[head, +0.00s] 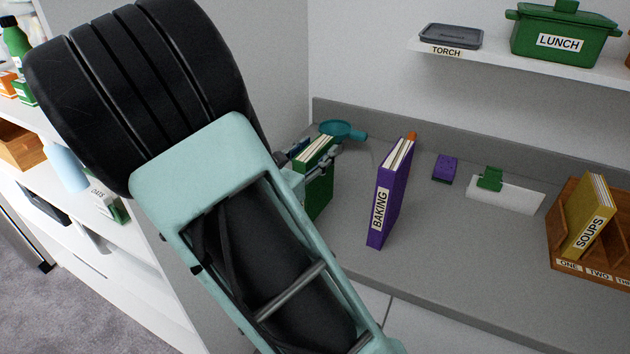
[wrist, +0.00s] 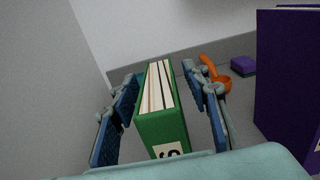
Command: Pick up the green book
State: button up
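The green book (wrist: 164,126) stands upright on the grey counter, its page edges facing up and part of a pale label showing low on its spine. In the head view the green book (head: 319,190) is partly hidden behind my arm. My gripper (wrist: 165,95) is open, with one blue-padded finger on each side of the book. A gap shows between each finger and the book in the wrist view. In the head view my gripper (head: 308,158) is mostly hidden by my arm.
A purple BAKING book (head: 388,195) stands close to the right of the green book. A teal scoop (head: 340,130) lies behind. A wooden rack (head: 560,245) holds a yellow SOUPS book (head: 590,222) at right. A side wall is close on the left.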

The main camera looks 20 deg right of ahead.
grip_shut()
jog(key=shift+r, duration=0.15)
dwell(0.4)
